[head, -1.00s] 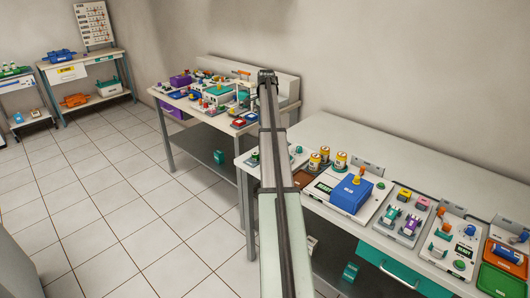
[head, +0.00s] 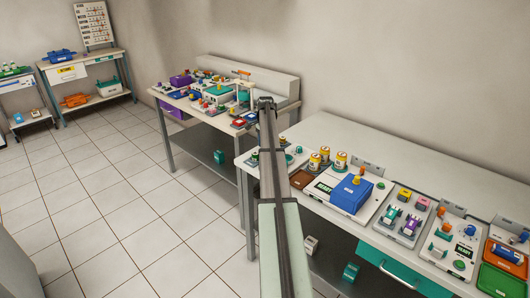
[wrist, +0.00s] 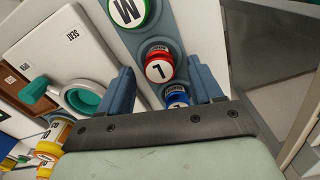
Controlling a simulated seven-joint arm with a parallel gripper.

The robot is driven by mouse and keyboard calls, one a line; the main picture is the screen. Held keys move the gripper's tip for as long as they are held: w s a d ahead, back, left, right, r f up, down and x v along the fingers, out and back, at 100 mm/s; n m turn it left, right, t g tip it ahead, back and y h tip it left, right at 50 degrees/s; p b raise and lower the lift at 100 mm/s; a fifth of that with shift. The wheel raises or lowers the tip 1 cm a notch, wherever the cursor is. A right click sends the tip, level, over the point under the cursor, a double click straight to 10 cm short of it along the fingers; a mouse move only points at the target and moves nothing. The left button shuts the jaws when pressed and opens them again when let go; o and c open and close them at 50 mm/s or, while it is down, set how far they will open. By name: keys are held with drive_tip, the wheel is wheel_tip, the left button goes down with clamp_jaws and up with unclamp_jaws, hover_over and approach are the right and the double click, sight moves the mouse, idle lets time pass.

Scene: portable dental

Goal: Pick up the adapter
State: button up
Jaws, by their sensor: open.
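No thing is labelled adapter in a way I can read, so I cannot tell which one it is. In the wrist view a grey-blue strip holds a green piece marked W (wrist: 128,10), a red piece marked 1 (wrist: 159,67) and a blue piece (wrist: 176,97) partly hidden by my gripper's front edge. My gripper (wrist: 163,76) is open; its two blue fingers stand on either side of the strip, with the red piece in view between them and nothing visibly held. In the head view my gripper (head: 265,103) is near the front workbench's far left end.
A white plate marked SEAT (wrist: 62,28) with a teal ring (wrist: 84,98) lies left of the fingers. Yellow-and-white jars (wrist: 58,132) stand lower left. The front workbench (head: 400,165) holds a blue box (head: 350,194); another crowded bench (head: 200,107) stands behind.

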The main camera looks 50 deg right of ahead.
drive_tip(key=shift+f, duration=0.2)
drive_tip(key=c, duration=1.1)
drive_tip(key=shift+c, duration=0.2)
wheel_tip(320, 180, up, 10)
drive_tip(key=f, duration=0.1)
drive_tip(key=s+d, duration=0.1)
drive_tip(key=s, duration=1.1)
drive_tip(key=shift+f, duration=0.2)
